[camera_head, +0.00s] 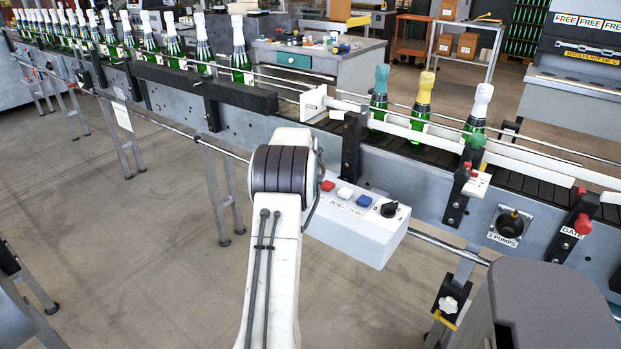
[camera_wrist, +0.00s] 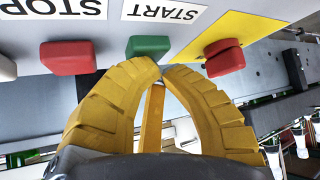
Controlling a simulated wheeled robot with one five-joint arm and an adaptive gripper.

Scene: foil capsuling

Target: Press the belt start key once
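The green start key (camera_wrist: 148,47) shows in the wrist view at top centre, beside the upside-down START label (camera_wrist: 163,11). A red key (camera_wrist: 69,57) sits to its left, by the STOP label (camera_wrist: 55,8). My gripper (camera_wrist: 162,66) has yellow ribbed fingers whose tips come together just below the green key in the picture, slightly to its right. Nothing shows between the tips. I cannot tell whether they touch the key. In the head view my arm hides the gripper and the green key.
A red mushroom button (camera_wrist: 224,58) on a yellow plate is right of the green key. In the head view, a grey control box (camera_head: 358,232) with red, white and blue keys stands right of my arm. Green bottles (camera_head: 240,62) line the conveyor behind. Open floor lies left.

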